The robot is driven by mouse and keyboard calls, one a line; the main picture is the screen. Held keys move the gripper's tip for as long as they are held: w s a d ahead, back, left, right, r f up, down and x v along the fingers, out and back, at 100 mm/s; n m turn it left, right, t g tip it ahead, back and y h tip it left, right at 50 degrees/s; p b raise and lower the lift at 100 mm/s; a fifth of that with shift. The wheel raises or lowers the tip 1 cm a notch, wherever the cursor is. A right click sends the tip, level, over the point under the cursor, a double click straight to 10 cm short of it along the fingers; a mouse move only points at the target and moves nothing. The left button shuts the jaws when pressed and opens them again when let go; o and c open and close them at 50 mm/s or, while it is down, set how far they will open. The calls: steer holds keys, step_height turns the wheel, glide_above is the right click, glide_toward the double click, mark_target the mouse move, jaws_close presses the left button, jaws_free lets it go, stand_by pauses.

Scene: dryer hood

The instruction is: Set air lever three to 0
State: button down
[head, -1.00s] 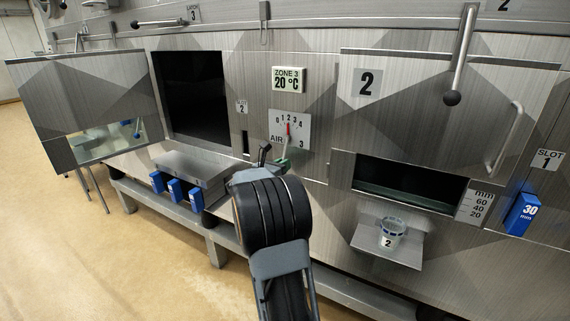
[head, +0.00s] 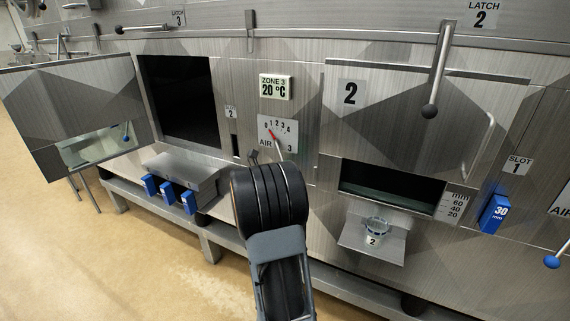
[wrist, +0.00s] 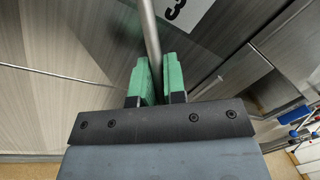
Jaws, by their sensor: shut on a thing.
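The air 3 scale plate (head: 278,134) is on the hood's front, below the zone 3 display. In the head view, my arm hides most of the gripper and the lever's end.
A zone 3 display (head: 276,87) reads 20 °C. At right are hatch 2 with its hanging latch lever (head: 437,70), a cup (head: 375,231) on a shelf, and a blue-knobbed lever (head: 552,262).

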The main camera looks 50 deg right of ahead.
steer(key=shift+a+f+n, duration=0.1)
steer(key=shift+f+n, duration=0.05)
steer(key=shift+n, duration=0.35)
steer(key=c, duration=1.3)
jaws_free()
steer(key=shift+w+a, duration=0.1)
steer(key=shift+a, duration=0.1)
steer(key=shift+o, duration=0.5)
steer(key=shift+d+r, duration=0.2)
steer(key=shift+a, duration=0.15)
steer(key=s+a+f, duration=0.1)
steer(key=s+a, duration=0.1)
steer(key=a, duration=1.1)
steer(key=shift+a+f, duration=0.2)
steer(key=shift+f, duration=0.1)
steer(key=shift+w+m, duration=0.1)
steer(key=shift+m, duration=0.2)
